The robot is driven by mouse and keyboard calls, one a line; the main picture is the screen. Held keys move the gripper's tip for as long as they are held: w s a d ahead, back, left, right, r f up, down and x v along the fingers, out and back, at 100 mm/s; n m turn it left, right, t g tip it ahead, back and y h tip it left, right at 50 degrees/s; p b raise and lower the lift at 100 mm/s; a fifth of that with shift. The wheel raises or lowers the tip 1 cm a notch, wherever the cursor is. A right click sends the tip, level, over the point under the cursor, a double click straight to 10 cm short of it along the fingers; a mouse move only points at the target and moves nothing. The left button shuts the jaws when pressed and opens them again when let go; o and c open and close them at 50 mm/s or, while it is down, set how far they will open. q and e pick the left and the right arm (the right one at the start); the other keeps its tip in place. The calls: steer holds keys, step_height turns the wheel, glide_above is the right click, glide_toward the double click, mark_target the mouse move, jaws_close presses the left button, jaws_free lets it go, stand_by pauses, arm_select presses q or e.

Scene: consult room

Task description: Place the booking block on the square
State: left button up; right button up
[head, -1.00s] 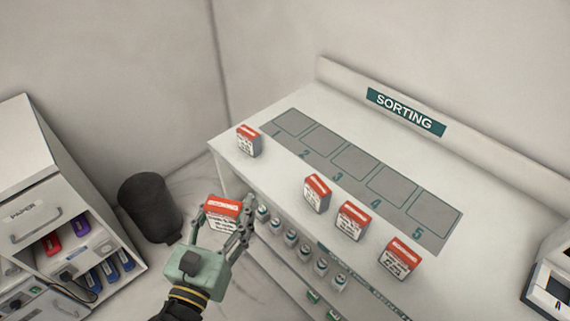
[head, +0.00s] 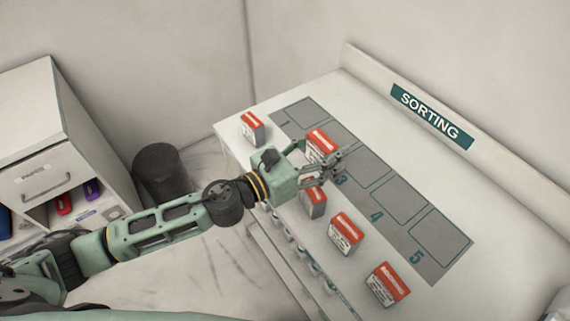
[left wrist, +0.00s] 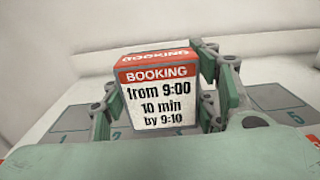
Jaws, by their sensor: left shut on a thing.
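My left gripper (head: 325,162) is shut on a white booking block (head: 320,140) with a red top, above the grey strip of numbered squares (head: 458,246), around squares 2 and 3. In the left wrist view the held block (left wrist: 163,98) sits upright between the fingers and reads "BOOKING, from 9:00, 10 min, by 9:10". Its underside is hidden. Square 1 (head: 300,111), square 4 (head: 402,199) and square 5 (head: 440,239) are bare. The gripper and block cover much of squares 2 and 3. My right gripper is out of view.
Other red-topped blocks stand along the counter's front: one at the left end (head: 252,128), one partly behind my gripper (head: 315,201), and two further right (head: 344,234) (head: 387,285). A SORTING sign (head: 431,114) is on the back ledge. A dark bin (head: 162,172) stands left.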

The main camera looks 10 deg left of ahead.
mark_target(306, 150)
arm_select(q)
steer(key=shift+s+a+r, duration=0.1)
steer(key=shift+s+a, duration=0.05)
steer(key=shift+s, duration=0.05)
steer(key=shift+a, duration=0.1)
steer(key=w+a+f+b, duration=0.1)
steer(key=w+a+f, duration=0.1)
steer(key=a+f, duration=0.1)
steer(key=shift+a+b, duration=0.15)
steer(key=shift+b, duration=0.25)
steer(key=w+a+f, duration=0.1)
steer(key=a, duration=0.1)
steer(key=w+a+f, duration=0.1)
steer(key=a, duration=0.1)
steer(key=w+a+f, duration=0.1)
steer(key=a+f, duration=0.1)
steer(key=a, duration=0.1)
steer(key=shift+w+f+b, duration=0.1)
steer(key=shift+w+b, duration=0.1)
steer(key=shift+b, duration=0.15)
step_height(306, 150, down, 3)
steer(key=shift+f, duration=0.2)
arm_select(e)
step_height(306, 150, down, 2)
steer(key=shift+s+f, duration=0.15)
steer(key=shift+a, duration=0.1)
